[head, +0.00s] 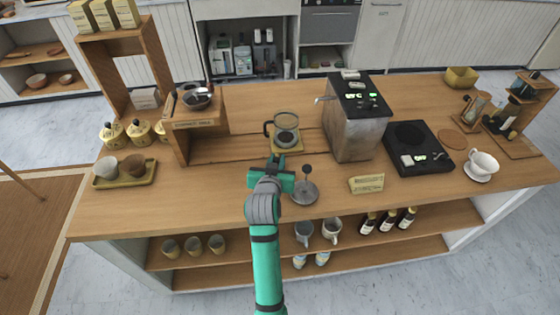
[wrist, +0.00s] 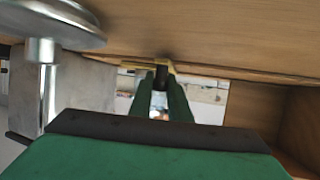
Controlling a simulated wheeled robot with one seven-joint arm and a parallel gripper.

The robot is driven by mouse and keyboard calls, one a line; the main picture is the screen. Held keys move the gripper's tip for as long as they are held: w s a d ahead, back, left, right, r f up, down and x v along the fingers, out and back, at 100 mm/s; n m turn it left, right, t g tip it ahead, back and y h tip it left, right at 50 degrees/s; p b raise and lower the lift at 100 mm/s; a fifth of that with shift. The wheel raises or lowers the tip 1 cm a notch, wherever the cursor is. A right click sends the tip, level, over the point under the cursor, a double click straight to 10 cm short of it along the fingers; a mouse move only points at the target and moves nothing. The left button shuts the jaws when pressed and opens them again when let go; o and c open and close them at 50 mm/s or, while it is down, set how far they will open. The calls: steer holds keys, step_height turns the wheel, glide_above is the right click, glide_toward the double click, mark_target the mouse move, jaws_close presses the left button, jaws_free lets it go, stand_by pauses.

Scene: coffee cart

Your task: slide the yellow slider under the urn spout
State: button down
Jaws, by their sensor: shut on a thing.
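The yellow slider (head: 291,151) lies on the counter left of the urn, with a glass carafe (head: 286,122) standing on it. The urn (head: 358,125) is a grey metal box; its spout (head: 322,99) sticks out on its left side, right of and behind the carafe. My gripper (head: 277,163) is at the slider's near edge. In the wrist view my gripper (wrist: 161,92) is shut on a small dark part at the slider (wrist: 172,67), apparently its handle. My gripper hides part of the slider's near side.
A round metal piece with a black knob (head: 305,191) stands close right of my gripper. A small yellow sign (head: 366,184) and a black scale (head: 418,147) are farther right. A wooden stand (head: 200,122) is to the left. Bare counter lies between slider and urn.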

steer(key=shift+d, duration=0.35)
steer(key=c, duration=1.7)
jaws_free()
steer(key=shift+o, duration=0.2)
steer(key=v, duration=1)
steer(key=shift+s+a+r, duration=0.1)
steer(key=shift+s+r, duration=0.1)
steer(key=shift+s, duration=0.15)
